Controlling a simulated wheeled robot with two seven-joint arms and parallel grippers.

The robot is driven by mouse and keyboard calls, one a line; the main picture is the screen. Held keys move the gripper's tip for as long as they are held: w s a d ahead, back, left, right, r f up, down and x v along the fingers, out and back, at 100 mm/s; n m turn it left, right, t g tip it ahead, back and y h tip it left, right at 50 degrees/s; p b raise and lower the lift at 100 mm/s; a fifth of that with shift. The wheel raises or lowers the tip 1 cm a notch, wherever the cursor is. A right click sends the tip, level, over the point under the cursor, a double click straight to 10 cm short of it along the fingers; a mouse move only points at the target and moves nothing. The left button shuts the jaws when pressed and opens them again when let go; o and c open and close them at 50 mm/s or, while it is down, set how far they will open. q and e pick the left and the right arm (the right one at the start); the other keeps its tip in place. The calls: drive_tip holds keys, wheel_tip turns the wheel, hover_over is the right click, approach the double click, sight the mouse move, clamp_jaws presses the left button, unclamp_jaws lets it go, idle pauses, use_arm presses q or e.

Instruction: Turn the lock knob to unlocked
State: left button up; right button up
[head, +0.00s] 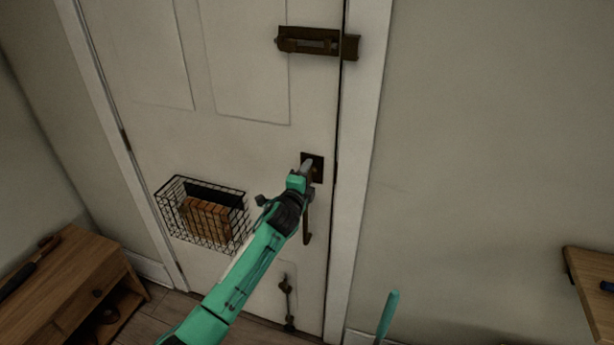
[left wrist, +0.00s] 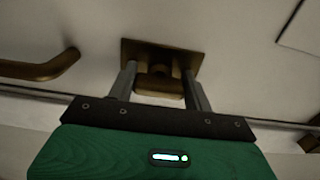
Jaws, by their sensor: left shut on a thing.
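The lock knob (left wrist: 160,86) is a small brass turn piece on a square brass plate (left wrist: 189,57) on the white door. In the head view the dark plate (head: 318,170) shows near the door's right edge, and the knob itself is mostly hidden by my gripper. My left gripper (head: 307,168) reaches up to the plate. In the left wrist view its two fingers (left wrist: 160,82) stand on either side of the knob, shut on it. I cannot tell whether the lock is locked or unlocked. My right gripper is out of view.
A brass handle (left wrist: 45,69) lies beside the plate. A sliding bolt (head: 310,40) is high on the door, and another fitting (head: 287,300) is low. A wire basket (head: 205,211) hangs left of my arm. A wooden cabinet (head: 65,275) stands lower left; a shelf (head: 592,285) is at right.

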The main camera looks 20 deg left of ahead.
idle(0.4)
use_arm(q)
drive_tip(key=o, duration=1)
drive_tip(key=shift+s, duration=0.15)
drive_tip(key=shift+s+f, duration=0.15)
drive_tip(key=shift+s, duration=0.15)
drive_tip(key=s+b, duration=0.1)
drive_tip(key=s, duration=0.3)
drive_tip(key=s+b, duration=0.1)
drive_tip(key=s, duration=0.3)
drive_tip(key=s+b, duration=0.1)
drive_tip(key=s, duration=0.4)
drive_tip(key=shift+a, duration=0.25)
